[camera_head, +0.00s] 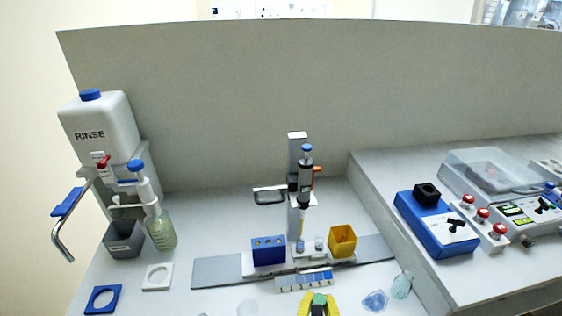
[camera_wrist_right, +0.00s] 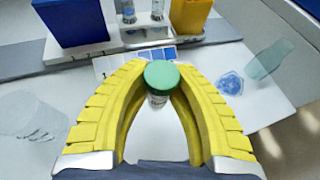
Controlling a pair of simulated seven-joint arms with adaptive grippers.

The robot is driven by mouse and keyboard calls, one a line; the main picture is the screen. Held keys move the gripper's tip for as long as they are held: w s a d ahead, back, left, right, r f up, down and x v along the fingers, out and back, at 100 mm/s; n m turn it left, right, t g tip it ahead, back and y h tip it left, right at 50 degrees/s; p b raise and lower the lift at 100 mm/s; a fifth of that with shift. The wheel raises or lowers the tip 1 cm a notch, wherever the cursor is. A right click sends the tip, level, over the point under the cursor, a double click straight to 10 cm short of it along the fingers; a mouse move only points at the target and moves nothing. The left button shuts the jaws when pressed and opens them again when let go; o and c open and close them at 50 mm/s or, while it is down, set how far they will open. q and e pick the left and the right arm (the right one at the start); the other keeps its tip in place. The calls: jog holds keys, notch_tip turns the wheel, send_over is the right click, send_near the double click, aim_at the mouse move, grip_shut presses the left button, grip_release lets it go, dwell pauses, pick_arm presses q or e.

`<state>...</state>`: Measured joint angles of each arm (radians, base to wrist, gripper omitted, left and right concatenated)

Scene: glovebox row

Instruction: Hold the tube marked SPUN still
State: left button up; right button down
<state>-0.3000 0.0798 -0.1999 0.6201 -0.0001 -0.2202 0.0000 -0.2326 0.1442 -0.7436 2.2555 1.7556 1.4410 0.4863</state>
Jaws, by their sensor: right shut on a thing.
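My right gripper (camera_wrist_right: 160,80) has yellow ribbed fingers and is shut on a small tube with a green cap (camera_wrist_right: 162,74). The tube's pale body (camera_wrist_right: 157,101) shows below the cap, between the fingers; its marking is too small to read, so I cannot tell whether it says SPUN. In the head view the right gripper (camera_head: 319,299) is at the bottom edge, with the green cap (camera_head: 319,298) between its fingertips. It is in front of the blue-and-white strip (camera_head: 304,281). My left gripper is not in view.
A blue block (camera_head: 268,250), a clear-tube rack (camera_head: 310,256) and a yellow bin (camera_head: 342,240) stand behind the gripper. A crumpled clear item (camera_head: 375,301) and a clear vessel (camera_head: 402,285) lie to the right. A RINSE tank (camera_head: 101,128) stands at left. A blue device (camera_head: 437,225) sits on the raised right shelf.

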jog(key=w+d+r+n+y, duration=0.1)
jog(key=w+d+r, duration=0.4)
jog(key=w+r, duration=0.25)
jog(key=w+d+r+n+y, duration=0.1)
jog(key=w+d+r+y, duration=0.1)
jog(key=w+d+r, duration=0.55)
jog(key=s+a+f+n+g+y, duration=0.2)
jog(key=a+n+y, duration=0.6)
jog(key=a, duration=0.9)
jog(key=shift+a+f+g+y, duration=0.2)
jog(key=shift+f+g+y, duration=0.1)
jog(key=shift+f+g, duration=0.25)
